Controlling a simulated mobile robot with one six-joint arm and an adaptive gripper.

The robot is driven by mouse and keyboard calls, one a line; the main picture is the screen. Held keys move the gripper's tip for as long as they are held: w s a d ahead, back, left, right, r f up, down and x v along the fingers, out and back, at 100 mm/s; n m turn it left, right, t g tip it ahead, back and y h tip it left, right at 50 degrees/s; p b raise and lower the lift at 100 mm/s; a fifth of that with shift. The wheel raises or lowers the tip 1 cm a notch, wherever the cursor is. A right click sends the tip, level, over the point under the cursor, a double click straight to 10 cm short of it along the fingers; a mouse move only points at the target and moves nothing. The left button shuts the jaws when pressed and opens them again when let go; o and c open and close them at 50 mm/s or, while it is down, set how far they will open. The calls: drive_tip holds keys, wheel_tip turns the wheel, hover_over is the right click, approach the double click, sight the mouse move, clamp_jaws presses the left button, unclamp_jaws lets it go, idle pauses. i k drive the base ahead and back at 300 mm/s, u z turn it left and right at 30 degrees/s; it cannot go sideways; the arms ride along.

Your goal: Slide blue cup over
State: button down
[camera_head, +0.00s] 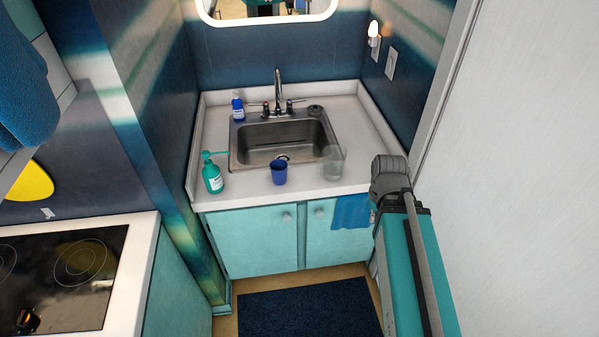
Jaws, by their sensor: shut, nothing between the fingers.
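The blue cup (279,173) stands upright on the front strip of the white counter, just in front of the sink. A clear glass (333,163) stands to its right, near the sink's front right corner. A teal pump bottle (212,176) stands to the left of the cup, with a gap between them. Part of my arm shows at the right of the view, in front of the counter's right end and apart from the cup. I cannot make out my gripper's fingers.
The steel sink (238,150) with its tap (278,92) lies behind the cup. A small blue bottle (238,108) stands at the back left. A blue towel (351,211) hangs on the cabinet front. A dark mat (310,305) covers the floor below. A cooktop (65,275) is at left.

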sight(279, 178)
drive_tip(key=z, duration=0.1)
drive_tip(key=k, duration=0.95)
drive_tip(key=u, duration=0.6)
drive_tip(key=i, duration=1)
drive_tip(key=z, duration=0.05)
